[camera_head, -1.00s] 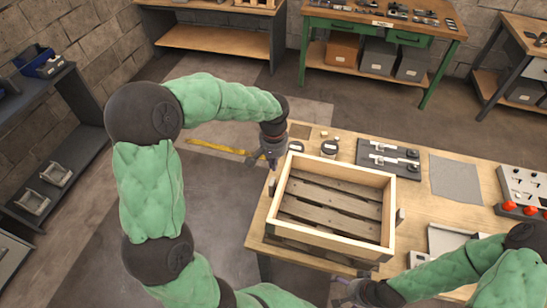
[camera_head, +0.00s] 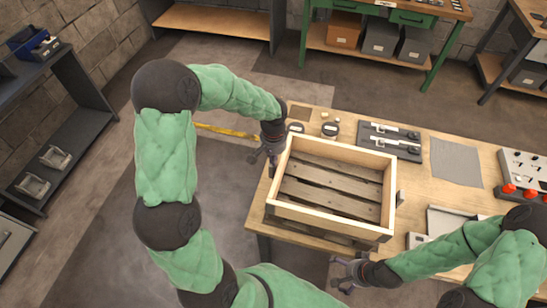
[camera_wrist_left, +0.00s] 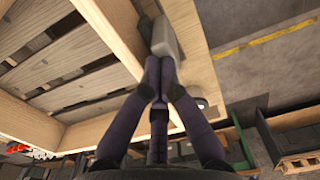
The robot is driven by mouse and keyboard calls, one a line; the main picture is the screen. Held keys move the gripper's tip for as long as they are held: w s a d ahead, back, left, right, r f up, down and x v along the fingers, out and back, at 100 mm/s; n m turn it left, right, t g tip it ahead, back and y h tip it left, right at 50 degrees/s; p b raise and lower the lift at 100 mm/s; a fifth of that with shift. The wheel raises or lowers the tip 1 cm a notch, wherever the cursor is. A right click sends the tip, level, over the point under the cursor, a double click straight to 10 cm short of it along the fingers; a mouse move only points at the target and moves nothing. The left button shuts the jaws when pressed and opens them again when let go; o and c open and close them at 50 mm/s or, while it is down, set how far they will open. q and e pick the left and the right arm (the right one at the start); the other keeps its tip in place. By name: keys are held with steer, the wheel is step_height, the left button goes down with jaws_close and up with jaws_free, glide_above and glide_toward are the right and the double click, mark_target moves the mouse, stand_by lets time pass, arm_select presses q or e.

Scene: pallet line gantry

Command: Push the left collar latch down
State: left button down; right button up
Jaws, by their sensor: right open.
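The wooden pallet collar (camera_head: 330,215) sits on slatted pallet boards (camera_head: 335,185) at the left end of the workbench. The left collar latch, a grey block (camera_wrist_left: 165,38), is on the collar's outer left side in the left wrist view. In the head view it is mostly hidden beside my gripper. My left gripper (camera_head: 263,158) is just outside that side. In the left wrist view its fingertips (camera_wrist_left: 158,62) are together, close to the latch's end; I cannot tell whether they touch. My right gripper (camera_head: 342,273) is open and empty, in front of the bench's near edge.
Another latch (camera_head: 400,197) is on the collar's right side. A grey mat (camera_head: 456,162) and a panel with red buttons (camera_head: 524,180) are to the right. Floor is open at left.

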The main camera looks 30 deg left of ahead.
arm_select(q)
steer(key=shift+f+b, duration=1.5)
steer(key=shift+f, duration=0.45)
steer(key=shift+r, duration=0.1)
arm_select(e)
step_height(320, 180, down, 3)
steer(key=shift+r, duration=0.1)
arm_select(q)
steer(key=shift+r, duration=0.15)
step_height(320, 180, up, 5)
steer(key=p, duration=0.3)
steer(key=shift+w+r, duration=0.1)
steer(key=shift+r, duration=0.05)
step_height(320, 180, up, 8)
steer(key=shift+r+p, duration=0.25)
steer(key=shift+p, duration=0.15)
arm_select(e)
steer(key=r, duration=0.3)
steer(key=shift+s+d+r, duration=0.15)
steer(key=shift+s+r, duration=0.15)
